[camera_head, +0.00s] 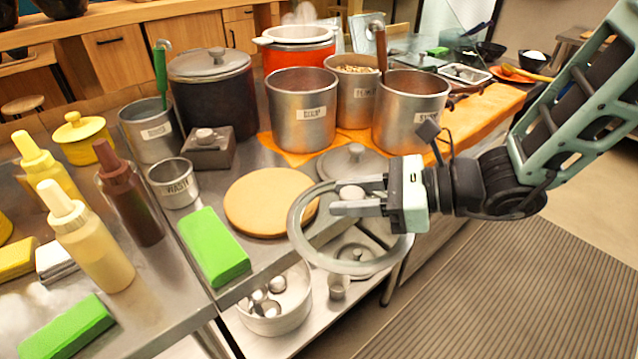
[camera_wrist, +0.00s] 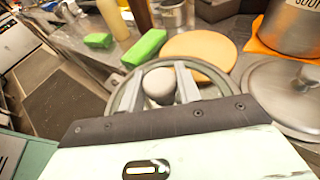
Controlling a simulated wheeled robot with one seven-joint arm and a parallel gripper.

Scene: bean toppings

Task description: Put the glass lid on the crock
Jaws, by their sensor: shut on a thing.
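The glass lid (camera_head: 297,237) is a clear disc with a pale rim and a round knob. My gripper (camera_head: 345,196) is shut on its knob, holding it out over the front edge of the counter. In the wrist view the lid (camera_wrist: 120,92) shows with its knob (camera_wrist: 159,86) between the fingers. A red-orange pot with a white rim (camera_head: 298,50), which looks like the crock, stands at the back of the counter with a light wisp above it. Its inside is hard to see. My gripper is in front of it and apart from it.
Metal canisters (camera_head: 302,108) stand between the lid and the red-orange pot. A dark pot with a metal lid (camera_head: 213,95) is left of them. A loose metal lid (camera_head: 350,163), a round tan board (camera_head: 270,202) and a green block (camera_head: 213,247) lie nearer. Bottles (camera_head: 90,235) stand left.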

